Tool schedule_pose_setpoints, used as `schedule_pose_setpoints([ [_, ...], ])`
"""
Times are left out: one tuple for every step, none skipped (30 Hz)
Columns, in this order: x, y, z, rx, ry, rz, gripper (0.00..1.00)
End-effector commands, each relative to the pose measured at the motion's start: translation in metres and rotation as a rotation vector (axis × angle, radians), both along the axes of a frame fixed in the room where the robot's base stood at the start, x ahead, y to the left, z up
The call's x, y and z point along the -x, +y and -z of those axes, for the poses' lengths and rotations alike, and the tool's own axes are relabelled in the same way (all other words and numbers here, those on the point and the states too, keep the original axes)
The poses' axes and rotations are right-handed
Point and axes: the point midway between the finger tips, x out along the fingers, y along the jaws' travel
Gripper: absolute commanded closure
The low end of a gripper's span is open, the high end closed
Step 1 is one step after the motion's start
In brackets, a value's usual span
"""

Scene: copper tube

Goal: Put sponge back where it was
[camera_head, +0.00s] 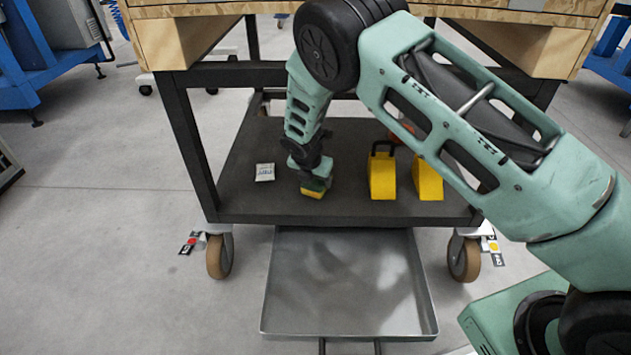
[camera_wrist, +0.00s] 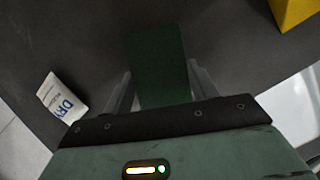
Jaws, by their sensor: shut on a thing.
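The sponge (camera_head: 313,190), yellow with a dark green top, is at the black lower shelf (camera_head: 240,205) of the cart, near the shelf's front middle. My gripper (camera_head: 315,178) points down from above and is shut on it. In the wrist view the sponge's green face (camera_wrist: 157,60) shows between the two fingers of my gripper (camera_wrist: 155,88). I cannot tell whether the sponge touches the shelf or hangs just above it. Its underside is hidden.
A white "DRY" packet (camera_head: 265,172) lies left of the sponge. Two yellow blocks, one with a black handle (camera_head: 382,175) and another (camera_head: 427,180), stand to the right. The wooden top (camera_head: 215,35) is above. A metal tray (camera_head: 345,285) lies below in front.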

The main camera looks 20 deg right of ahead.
Motion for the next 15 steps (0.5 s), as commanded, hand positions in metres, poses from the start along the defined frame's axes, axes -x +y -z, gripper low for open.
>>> schedule_pose_setpoints([
  [0.0,0.0,-0.0007,0.0,0.0,0.0,0.61],
  [0.0001,0.0,-0.0006,0.0,0.0,0.0,0.61],
  [0.0001,-0.0002,-0.0002,0.0,0.0,0.0,0.61],
  [0.0001,-0.0002,0.0005,0.001,0.001,0.0,0.61],
  [0.0002,-0.0003,0.0014,0.0,0.001,0.0,0.61],
  [0.0002,-0.0002,0.0026,0.0,0.001,0.0,0.61],
  [0.0,-0.0001,0.0023,0.0,0.0,0.001,0.37],
  [0.0,-0.0001,0.0022,0.0,0.0,0.001,0.29],
  [0.0,-0.0001,0.0022,0.0,0.0,0.001,0.21],
  [0.0,-0.0001,0.0022,0.0,0.0,0.001,0.21],
  [0.0001,-0.0002,0.0022,0.0,0.0,0.001,0.21],
  [0.0001,-0.0002,0.0022,0.0,0.0,0.001,0.21],
  [0.0001,-0.0002,0.0022,0.0,0.0,0.001,0.21],
  [0.0001,-0.0002,0.0022,0.0,0.0,0.001,0.21],
  [0.0001,-0.0001,0.0023,0.0,0.0,0.001,0.21],
])
